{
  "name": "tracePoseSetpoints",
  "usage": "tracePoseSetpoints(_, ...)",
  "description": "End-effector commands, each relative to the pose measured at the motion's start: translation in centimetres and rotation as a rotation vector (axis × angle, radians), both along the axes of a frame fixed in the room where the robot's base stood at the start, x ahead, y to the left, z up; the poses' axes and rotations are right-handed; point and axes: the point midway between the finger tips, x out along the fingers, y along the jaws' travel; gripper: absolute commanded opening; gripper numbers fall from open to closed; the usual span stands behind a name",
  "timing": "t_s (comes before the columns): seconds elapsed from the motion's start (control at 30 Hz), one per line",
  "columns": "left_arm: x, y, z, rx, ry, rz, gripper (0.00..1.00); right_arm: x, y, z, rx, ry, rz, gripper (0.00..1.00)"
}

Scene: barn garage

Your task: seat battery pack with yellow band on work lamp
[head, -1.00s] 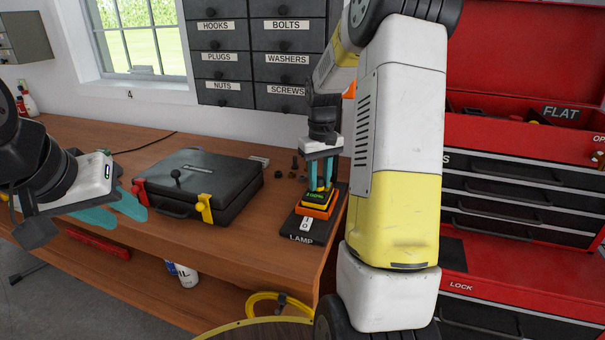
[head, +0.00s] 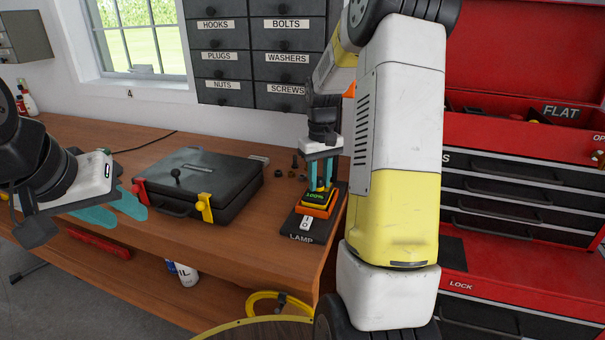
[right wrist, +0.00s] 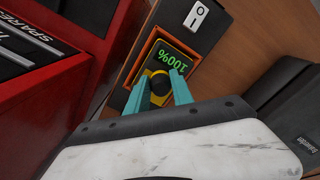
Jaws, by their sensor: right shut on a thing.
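The battery pack with yellow band (head: 316,197) has a green display reading 100% and a black knob on top. It sits within the orange-rimmed socket of the work lamp (head: 297,229), whose black base is labelled LAMP. I cannot tell whether it is fully down. My right gripper (head: 320,182) points down, its teal fingers shut on the pack's knob. The right wrist view shows the fingers (right wrist: 163,88) around the knob, the display (right wrist: 171,60) and the orange rim around the pack. My left gripper (head: 118,209) is open and empty, left of the black case.
A closed black case (head: 205,180) with red and yellow latches lies on the wooden bench (head: 190,239). Small bolts and nuts (head: 295,166) lie behind the lamp. A red tool chest (head: 500,260) stands close on the right.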

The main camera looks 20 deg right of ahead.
Motion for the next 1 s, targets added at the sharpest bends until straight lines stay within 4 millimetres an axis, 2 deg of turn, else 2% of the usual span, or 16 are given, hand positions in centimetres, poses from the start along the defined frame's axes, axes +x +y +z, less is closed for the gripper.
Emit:
tracePoseSetpoints(0.3,0.00,0.00,0.00,0.000,0.000,0.000,0.36,0.02,-0.02,-0.35,0.000,-0.001,0.000,0.00)
tracePoseSetpoints(0.33,0.00,0.00,0.00,0.000,0.000,0.000,0.36,0.02,-0.02,-0.33,0.000,-0.001,0.000,0.34)
tracePoseSetpoints(0.43,0.00,0.00,0.00,0.000,0.000,0.000,0.36,0.02,-0.01,-0.33,0.000,-0.001,0.000,0.53)
tracePoseSetpoints(0.67,0.00,0.00,0.00,0.000,0.000,0.000,0.36,0.00,0.00,-0.35,0.000,0.000,0.000,0.53)
tracePoseSetpoints(0.8,0.00,0.00,0.00,0.000,0.000,0.000,0.36,-0.03,0.00,-0.40,0.000,0.001,0.000,0.79)
tracePoseSetpoints(1.0,0.00,0.00,0.00,0.000,0.000,0.000,0.36,-0.02,0.00,-0.38,0.000,0.001,0.000,0.79)
